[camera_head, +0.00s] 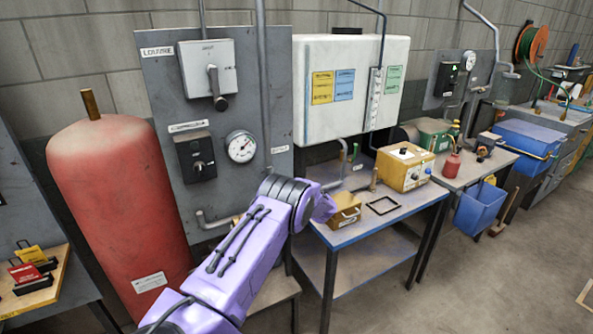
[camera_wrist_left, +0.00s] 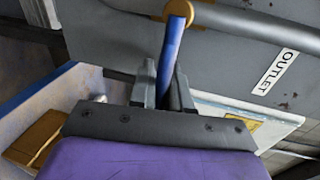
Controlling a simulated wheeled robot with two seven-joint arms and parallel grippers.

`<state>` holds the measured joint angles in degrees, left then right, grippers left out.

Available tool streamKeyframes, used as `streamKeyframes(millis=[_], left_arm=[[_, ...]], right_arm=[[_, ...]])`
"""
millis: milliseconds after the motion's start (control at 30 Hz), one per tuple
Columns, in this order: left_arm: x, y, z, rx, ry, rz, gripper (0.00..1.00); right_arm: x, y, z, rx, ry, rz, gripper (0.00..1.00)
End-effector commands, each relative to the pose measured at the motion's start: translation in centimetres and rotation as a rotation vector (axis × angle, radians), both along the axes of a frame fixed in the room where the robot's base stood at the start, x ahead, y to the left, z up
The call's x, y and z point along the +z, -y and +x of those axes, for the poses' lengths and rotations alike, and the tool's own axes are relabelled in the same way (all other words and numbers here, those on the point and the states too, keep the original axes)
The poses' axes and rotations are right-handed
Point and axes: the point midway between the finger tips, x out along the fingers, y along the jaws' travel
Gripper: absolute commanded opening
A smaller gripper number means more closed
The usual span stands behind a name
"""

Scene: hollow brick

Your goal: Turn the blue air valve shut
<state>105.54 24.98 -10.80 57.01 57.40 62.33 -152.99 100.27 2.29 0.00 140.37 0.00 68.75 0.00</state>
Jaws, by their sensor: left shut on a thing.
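The blue valve handle (camera_wrist_left: 172,48) shows in the left wrist view as a flat blue lever. Its top end meets a brass-coloured valve body (camera_wrist_left: 180,12) on a grey pipe (camera_wrist_left: 262,25). My left gripper (camera_wrist_left: 165,84) is shut on the handle, one dark finger on each side of it. In the head view my purple left arm reaches in from the bottom and ends in front of the grey panel. There the gripper and the valve are hidden behind my wrist. My right gripper is in neither view.
A plate marked OUTLET (camera_wrist_left: 275,71) is beside the pipe. In the head view a red tank (camera_head: 120,200) stands left of my arm. The grey panel (camera_head: 165,90) carries a gauge (camera_head: 240,147) and switches. A blue-edged bench (camera_head: 375,228) with a yellow box (camera_head: 404,168) is on the right.

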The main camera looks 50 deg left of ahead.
Motion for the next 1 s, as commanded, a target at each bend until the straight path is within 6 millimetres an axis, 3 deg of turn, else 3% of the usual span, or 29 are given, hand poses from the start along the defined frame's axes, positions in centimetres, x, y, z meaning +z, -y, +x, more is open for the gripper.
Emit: streamKeyframes(millis=[167,200,267,633,1000], left_arm=[[-0.2,0.0,-0.2,0.002,-0.005,-0.001,0.00],[-0.2,0.0,-0.2,0.002,-0.005,-0.001,0.20],[-0.2,0.0,-0.1,0.002,-0.004,-0.001,0.38],[0.0,0.7,0.0,-0.002,0.000,-0.002,0.38],[1.3,8.2,-1.5,-0.001,-0.002,-0.001,0.38]], right_arm=[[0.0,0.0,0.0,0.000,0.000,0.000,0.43],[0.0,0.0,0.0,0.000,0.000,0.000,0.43],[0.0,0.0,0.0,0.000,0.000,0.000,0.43],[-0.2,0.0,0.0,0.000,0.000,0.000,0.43],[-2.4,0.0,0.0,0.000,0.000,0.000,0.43]])
